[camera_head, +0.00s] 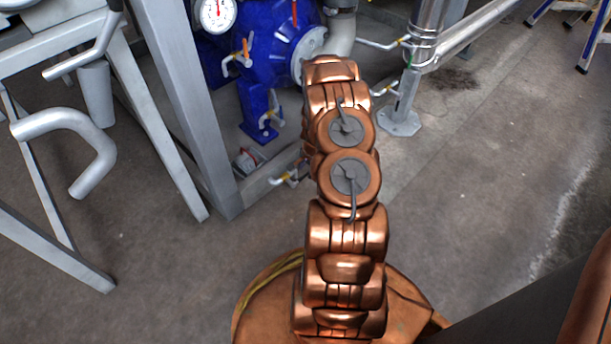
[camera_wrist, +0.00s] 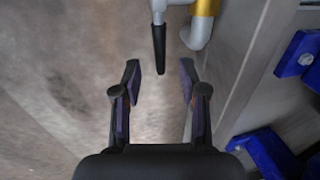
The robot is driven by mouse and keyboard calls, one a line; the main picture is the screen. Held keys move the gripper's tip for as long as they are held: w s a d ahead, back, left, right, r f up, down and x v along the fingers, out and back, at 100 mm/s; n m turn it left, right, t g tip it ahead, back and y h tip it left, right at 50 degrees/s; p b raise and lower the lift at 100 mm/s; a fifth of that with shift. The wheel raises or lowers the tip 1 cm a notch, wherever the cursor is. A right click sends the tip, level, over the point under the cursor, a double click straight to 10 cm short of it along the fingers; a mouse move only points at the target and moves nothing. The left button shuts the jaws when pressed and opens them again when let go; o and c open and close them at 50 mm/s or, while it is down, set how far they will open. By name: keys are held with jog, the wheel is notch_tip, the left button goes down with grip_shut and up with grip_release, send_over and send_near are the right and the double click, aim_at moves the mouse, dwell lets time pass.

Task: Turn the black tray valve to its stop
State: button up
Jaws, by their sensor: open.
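The black valve handle (camera_wrist: 159,50) shows in the wrist view at the top, just left of centre. It is a slim black grip on a light grey lever and points toward my gripper. My gripper (camera_wrist: 160,72) is open, with one dark finger on each side. The handle's tip lies around the gap between the fingertips in the picture; I see no contact, and cannot tell the depth. A brass fitting (camera_wrist: 207,8) with a pale pipe elbow (camera_wrist: 198,34) is right of the handle. In the head view my arm hides the gripper, and I cannot pick out the black handle.
Blue pump equipment (camera_head: 265,45) with a round gauge (camera_head: 215,14) stands at the back. A grey metal frame (camera_head: 170,95) stands to the left. Blue parts (camera_wrist: 297,55) sit right of my gripper in the wrist view. The floor right of my arm is largely clear.

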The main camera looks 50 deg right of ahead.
aim_at(305, 175)
jog(key=f, duration=0.1)
jog(key=f+b, duration=0.1)
jog(key=f, duration=0.1)
jog(key=shift+w+f, duration=0.1)
jog(key=shift+w, duration=0.2)
grip_shut()
dwell(0.4)
